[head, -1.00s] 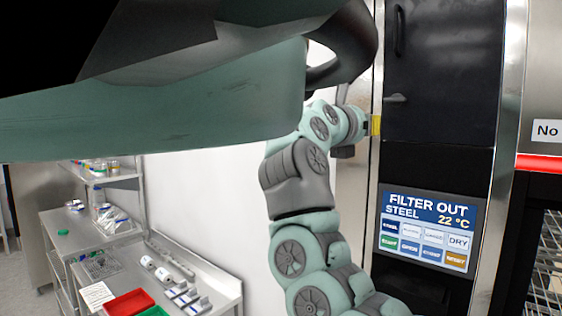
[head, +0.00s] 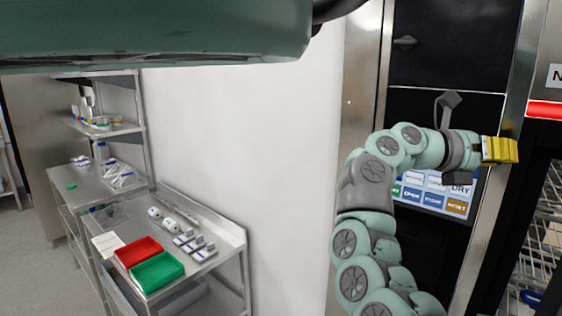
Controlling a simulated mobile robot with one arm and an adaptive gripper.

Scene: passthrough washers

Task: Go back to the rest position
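My gripper (head: 508,151) is at the right, at the end of my green and grey arm. Its yellow fingertips point right, in front of the metal frame at the right of the washer's control panel. The yellow tips look close together, and I see nothing held between them. At this angle I cannot tell whether they are open or shut. My arm rises from the bottom right and hides much of the washer's touch screen (head: 432,198).
A steel bench (head: 228,241) at the left holds a red tray (head: 139,251), a green tray (head: 157,271) and small boxes. Shelves (head: 120,131) stand behind it. A white wall (head: 240,130) lies between bench and washer. A wire rack (head: 545,220) is at the far right.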

